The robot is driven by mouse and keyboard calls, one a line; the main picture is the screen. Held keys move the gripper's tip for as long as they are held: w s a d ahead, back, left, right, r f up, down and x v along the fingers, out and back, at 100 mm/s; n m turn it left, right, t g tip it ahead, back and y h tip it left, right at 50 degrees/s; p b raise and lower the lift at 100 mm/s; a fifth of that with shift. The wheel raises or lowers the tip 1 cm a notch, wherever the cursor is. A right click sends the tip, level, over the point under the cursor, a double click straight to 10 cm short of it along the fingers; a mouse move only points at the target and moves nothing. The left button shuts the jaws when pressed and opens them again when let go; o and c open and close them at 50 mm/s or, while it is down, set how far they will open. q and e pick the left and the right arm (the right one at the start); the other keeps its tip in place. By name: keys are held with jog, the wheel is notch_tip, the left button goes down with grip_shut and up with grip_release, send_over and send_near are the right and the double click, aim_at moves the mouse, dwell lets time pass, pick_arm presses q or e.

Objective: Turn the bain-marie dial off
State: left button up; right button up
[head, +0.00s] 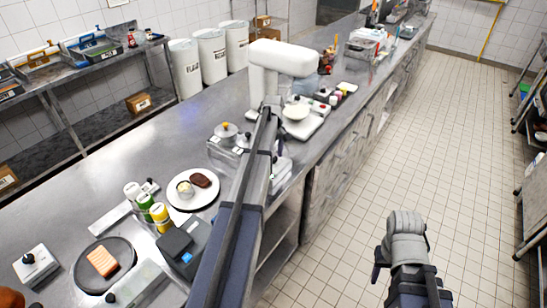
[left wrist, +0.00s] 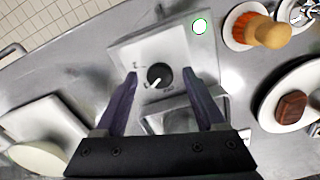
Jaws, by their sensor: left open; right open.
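The black dial (left wrist: 160,75) with a white pointer sits on a light control panel (left wrist: 150,45) in the left wrist view. Its pointer slants to the lower left; the small markings around it are too blurred to read. A green lamp (left wrist: 200,26) is lit on the panel. My left gripper (left wrist: 159,76) is open, one finger on each side of the dial, with gaps showing. Whether the fingertips reach down to the dial's height I cannot tell. In the head view my left arm hides the dial. My right gripper (head: 402,245) hangs open and empty over the floor.
A plate (head: 178,200) with a brown patty (head: 201,180) and a small cup stands left of my left arm, near several bottles (head: 145,204). A white mixer (head: 285,58) stands beyond it. The tiled floor (head: 450,150) at right is clear.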

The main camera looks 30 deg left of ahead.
pick_arm(q)
jog(key=shift+c, duration=0.4)
grip_shut()
jog(key=n, duration=0.5)
jog(key=shift+n, duration=0.4)
jog(key=n, duration=0.5)
jog(key=shift+n, duration=0.7)
